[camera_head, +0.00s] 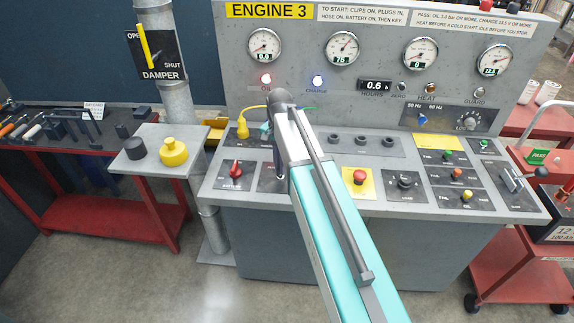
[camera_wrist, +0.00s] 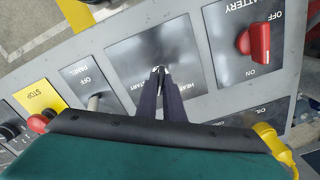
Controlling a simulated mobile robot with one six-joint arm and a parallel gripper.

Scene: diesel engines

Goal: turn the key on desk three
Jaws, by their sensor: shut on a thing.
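Desk three is the grey console (camera_head: 325,205) under the yellow ENGINE 3 sign (camera_head: 270,11). My gripper (camera_wrist: 160,72) is shut on the key at the middle of a dark plate (camera_wrist: 183,48) marked HEAT and START. The fingertips cover nearly all of the key, so its angle is hard to tell.
The first gauge (camera_head: 265,45) reads 0.0. A red stop button (camera_head: 359,177) sits on yellow right of my arm. A yellow plug (camera_head: 242,128) stands behind the battery switch. A side shelf (camera_head: 150,152) is left.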

